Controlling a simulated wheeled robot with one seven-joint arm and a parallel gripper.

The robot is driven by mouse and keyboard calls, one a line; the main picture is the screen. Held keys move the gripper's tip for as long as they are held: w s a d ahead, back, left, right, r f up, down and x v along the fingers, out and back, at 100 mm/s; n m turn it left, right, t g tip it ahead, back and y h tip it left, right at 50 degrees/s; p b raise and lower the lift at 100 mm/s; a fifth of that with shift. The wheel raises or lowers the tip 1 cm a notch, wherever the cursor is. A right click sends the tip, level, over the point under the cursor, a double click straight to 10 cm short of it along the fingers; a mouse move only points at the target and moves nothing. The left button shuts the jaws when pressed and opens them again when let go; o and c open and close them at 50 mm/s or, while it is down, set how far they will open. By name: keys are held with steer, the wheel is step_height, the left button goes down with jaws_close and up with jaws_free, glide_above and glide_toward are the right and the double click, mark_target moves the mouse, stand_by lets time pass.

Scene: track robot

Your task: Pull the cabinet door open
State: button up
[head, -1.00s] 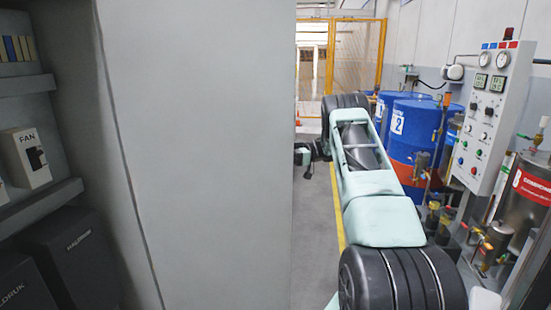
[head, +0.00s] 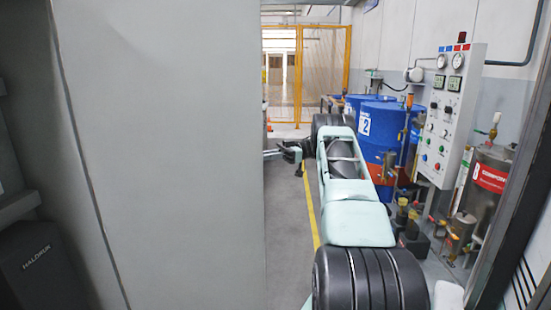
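The cabinet door (head: 165,150) is a large plain grey panel that fills the left-centre of the head view. It stands swung out, with the cabinet's inside showing to its left. My arm reaches forward on the right side of the door. My gripper (head: 285,152) is at the arm's far end, small and dark, close to the door's right edge. The door partly hides its fingertips, so I cannot tell whether they are open or shut, or whether they touch the door. No handle shows on this face of the door.
Inside the cabinet is a dark box (head: 45,265) marked HALDRUK, below a shelf (head: 18,207). To the right stand blue drums (head: 368,125), a control panel (head: 450,115) and a steel tank (head: 492,185) with pipes. A yellow-framed fence (head: 305,75) is at the back. Grey floor (head: 285,230) shows between door and arm.

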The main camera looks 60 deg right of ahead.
steer(key=shift+v, duration=1.7)
